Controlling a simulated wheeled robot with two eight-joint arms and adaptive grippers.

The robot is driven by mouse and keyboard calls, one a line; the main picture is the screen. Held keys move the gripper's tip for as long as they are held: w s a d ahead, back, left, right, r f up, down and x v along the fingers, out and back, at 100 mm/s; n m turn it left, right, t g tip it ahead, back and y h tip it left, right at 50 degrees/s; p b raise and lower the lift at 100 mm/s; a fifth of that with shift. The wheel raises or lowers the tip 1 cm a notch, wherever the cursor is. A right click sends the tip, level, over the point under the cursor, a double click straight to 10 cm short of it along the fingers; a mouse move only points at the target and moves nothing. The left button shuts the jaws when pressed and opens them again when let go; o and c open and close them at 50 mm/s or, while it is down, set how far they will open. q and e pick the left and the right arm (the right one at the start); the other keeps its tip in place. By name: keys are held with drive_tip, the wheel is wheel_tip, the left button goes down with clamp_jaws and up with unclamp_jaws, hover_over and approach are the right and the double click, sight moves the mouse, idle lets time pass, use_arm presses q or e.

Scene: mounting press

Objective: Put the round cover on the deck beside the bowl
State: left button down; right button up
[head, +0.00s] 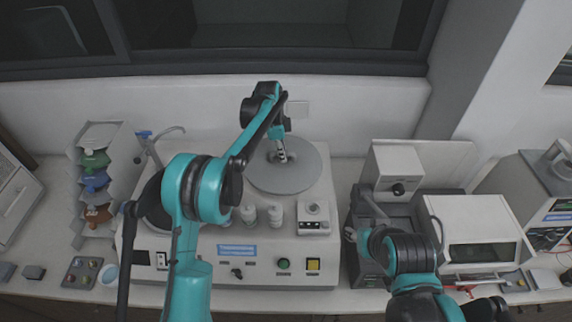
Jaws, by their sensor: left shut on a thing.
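The round cover (300,178) is a flat grey disc over the back right part of the white machine's deck (325,192). My left gripper (282,155) reaches down from above and is shut on the cover at its middle. I cannot tell whether the cover rests on the deck or hangs just above it. The bowl (153,203) is dark and round, at the deck's left, partly hidden behind my left arm. The cover is to the right of the bowl, apart from it.
Small white bottles (275,215) and a small control box (313,217) stand on the deck in front of the cover. A blue-handled tap (150,145) rises at the deck's back left. A dark press (370,275) and a white oven-like box (478,235) stand to the right.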

sight(283, 164)
use_arm(q)
wheel_tip(283, 164, down, 5)
drive_tip(key=shift+d+r, duration=0.1)
drive_tip(key=shift+f, duration=0.25)
drive_tip(key=c, duration=1.5)
unclamp_jaws()
